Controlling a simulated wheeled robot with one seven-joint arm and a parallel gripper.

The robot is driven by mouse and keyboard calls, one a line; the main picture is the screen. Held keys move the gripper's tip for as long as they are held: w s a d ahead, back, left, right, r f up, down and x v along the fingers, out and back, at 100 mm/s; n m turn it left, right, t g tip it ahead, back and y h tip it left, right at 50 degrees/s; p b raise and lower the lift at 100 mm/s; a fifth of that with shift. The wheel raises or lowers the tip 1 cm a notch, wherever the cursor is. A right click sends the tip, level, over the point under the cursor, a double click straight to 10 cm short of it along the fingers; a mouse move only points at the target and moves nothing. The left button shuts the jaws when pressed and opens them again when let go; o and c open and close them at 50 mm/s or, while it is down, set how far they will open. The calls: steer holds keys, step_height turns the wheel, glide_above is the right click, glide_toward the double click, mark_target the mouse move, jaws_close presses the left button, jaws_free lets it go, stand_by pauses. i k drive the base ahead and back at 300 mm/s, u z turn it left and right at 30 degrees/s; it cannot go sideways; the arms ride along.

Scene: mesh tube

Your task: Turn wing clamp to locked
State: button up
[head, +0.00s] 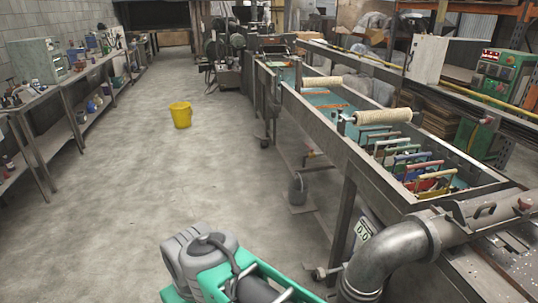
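I cannot make out a wing clamp for sure. A small metal fitting (322,272) juts out beside the near leg of the long metal tank, too small to read as a clamp or to tell its position. A pale mesh-covered tube (383,116) lies across the tank, with a dark bracket (343,124) at its left end. A second pale tube (322,82) lies farther back. A valve-like part with a red tip (311,154) shows below the tank. My gripper is not in view.
The long metal tank (350,168) fills the right side, with coloured handles (410,158) inside. A thick pipe (385,253) blocks the lower right. A yellow bucket (181,114) stands on open floor.

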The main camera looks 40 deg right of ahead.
mark_target(458, 217)
steer(key=u, duration=0.1)
steer(key=k, duration=0.4)
steer(key=u, duration=1.25)
steer(key=i, duration=0.7)
steer(key=z, duration=1.7)
steer(key=k, duration=0.1)
steer(key=z, duration=2.45)
steer(key=i, duration=0.45)
steer(key=z, duration=0.25)
steer(key=k, duration=0.5)
steer(key=z, duration=0.5)
steer(key=i, duration=0.6)
